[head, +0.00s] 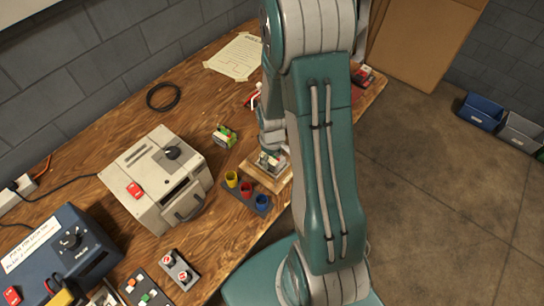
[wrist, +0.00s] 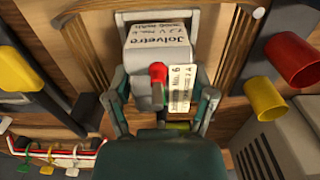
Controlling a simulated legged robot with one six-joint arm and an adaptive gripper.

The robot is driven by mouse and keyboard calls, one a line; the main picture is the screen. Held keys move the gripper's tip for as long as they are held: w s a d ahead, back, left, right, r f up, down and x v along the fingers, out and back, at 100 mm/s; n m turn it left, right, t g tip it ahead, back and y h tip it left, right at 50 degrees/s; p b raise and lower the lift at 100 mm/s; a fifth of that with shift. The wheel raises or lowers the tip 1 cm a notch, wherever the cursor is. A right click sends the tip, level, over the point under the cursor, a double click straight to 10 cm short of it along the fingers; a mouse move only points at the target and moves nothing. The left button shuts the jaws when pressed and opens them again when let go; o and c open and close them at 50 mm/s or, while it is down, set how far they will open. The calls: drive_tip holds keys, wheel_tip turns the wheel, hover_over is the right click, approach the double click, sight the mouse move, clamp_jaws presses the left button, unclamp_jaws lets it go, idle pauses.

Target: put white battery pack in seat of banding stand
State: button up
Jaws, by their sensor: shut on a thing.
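The white battery pack (wrist: 158,38) has printed lettering, a red cap and a paper tag on its near end. My gripper (wrist: 160,92) is shut on it, with one finger on each side. In the wrist view the pack lies between the slatted wooden sides of the banding stand (wrist: 232,48). In the head view the stand (head: 256,176) is at the bench's front edge, with the pack (head: 270,162) over it. My arm covers part of both. I cannot tell whether the pack rests in the seat or is held just above it.
Yellow, red and blue cups (head: 246,188) stand close beside the stand. A pale charger box (head: 150,185) is to their left. A green-trimmed pack (head: 225,136) lies behind. A rack with coloured clips (wrist: 50,152) shows in the wrist view.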

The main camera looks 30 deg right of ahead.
drive_tip(key=shift+f, duration=0.2)
drive_tip(key=o, duration=1.3)
drive_tip(key=shift+c, duration=0.2)
drive_tip(key=shift+r, duration=3.5)
